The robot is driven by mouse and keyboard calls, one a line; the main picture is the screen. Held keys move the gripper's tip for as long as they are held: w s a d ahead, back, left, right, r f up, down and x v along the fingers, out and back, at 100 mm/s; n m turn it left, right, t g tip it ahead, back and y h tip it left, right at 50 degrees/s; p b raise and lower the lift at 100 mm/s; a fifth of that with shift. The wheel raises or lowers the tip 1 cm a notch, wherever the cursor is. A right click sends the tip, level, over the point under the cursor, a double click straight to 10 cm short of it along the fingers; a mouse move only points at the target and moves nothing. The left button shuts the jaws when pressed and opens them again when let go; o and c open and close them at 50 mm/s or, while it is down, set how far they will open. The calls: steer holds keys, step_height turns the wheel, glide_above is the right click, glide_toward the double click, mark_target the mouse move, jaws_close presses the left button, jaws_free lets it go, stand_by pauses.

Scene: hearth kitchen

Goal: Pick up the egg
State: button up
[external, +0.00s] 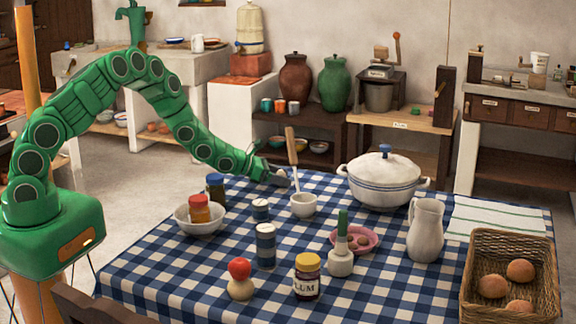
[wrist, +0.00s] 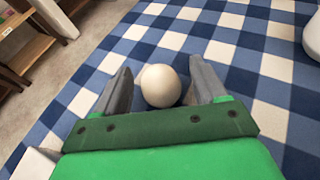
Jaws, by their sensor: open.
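The egg (wrist: 160,86) is pale cream and rests on the blue-and-white checked tablecloth (wrist: 262,50). I cannot make out the egg in that view.
A jug (external: 425,230) and a wicker basket (external: 480,285) with round brown items are further right.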

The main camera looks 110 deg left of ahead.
steer(key=c, duration=0.7)
steer(key=shift+r, duration=0.1)
steer(key=shift+c, duration=0.2)
